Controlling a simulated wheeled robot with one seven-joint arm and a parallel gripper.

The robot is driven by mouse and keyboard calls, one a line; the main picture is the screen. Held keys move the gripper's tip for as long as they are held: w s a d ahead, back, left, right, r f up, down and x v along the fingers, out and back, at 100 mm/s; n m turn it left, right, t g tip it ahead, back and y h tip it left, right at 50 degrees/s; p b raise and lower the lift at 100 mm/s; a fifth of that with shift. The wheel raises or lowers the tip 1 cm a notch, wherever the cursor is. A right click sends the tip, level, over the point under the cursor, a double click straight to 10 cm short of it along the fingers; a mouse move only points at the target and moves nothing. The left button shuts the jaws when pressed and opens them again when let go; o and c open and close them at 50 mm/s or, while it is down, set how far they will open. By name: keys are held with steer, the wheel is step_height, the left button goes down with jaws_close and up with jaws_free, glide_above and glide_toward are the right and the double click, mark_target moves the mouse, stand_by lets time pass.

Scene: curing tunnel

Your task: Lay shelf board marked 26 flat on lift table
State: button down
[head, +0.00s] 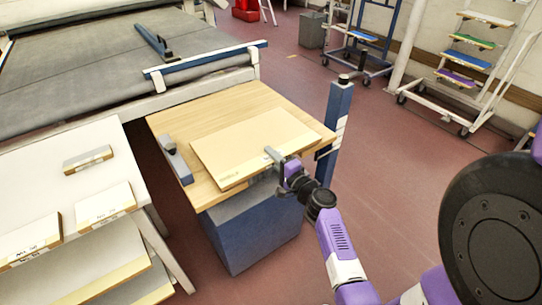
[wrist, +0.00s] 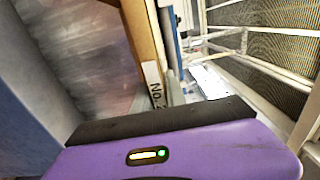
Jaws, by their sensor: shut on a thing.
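A pale wooden shelf board (head: 245,142) is over the wooden top of the lift table (head: 185,122), roughly level with it. I cannot tell whether it rests fully on the top or is slightly above it. My gripper (head: 277,160) is shut on the board's near right edge. In the wrist view, the board's edge (wrist: 145,45) runs upright past the gripper, with a white label (wrist: 155,84) reading "No. 2" and the rest hidden. The lift table has a blue base (head: 252,235).
A blue post (head: 333,130) stands close by the table's right corner. A grey and blue block (head: 176,160) sits at its left edge. A white rack (head: 130,160) with several labelled boards stands at left, a belt conveyor (head: 90,65) behind.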

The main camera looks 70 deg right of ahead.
steer(key=shift+f+b, duration=0.45)
steer(key=shift+b, duration=0.3)
steer(key=c, duration=1.3)
jaws_free()
steer(key=shift+f, duration=0.2)
steer(key=b+v, duration=0.1)
steer(key=v, duration=0.7)
steer(key=shift+d+r, duration=0.1)
steer(key=shift+r, duration=0.05)
steer(key=shift+d, duration=0.1)
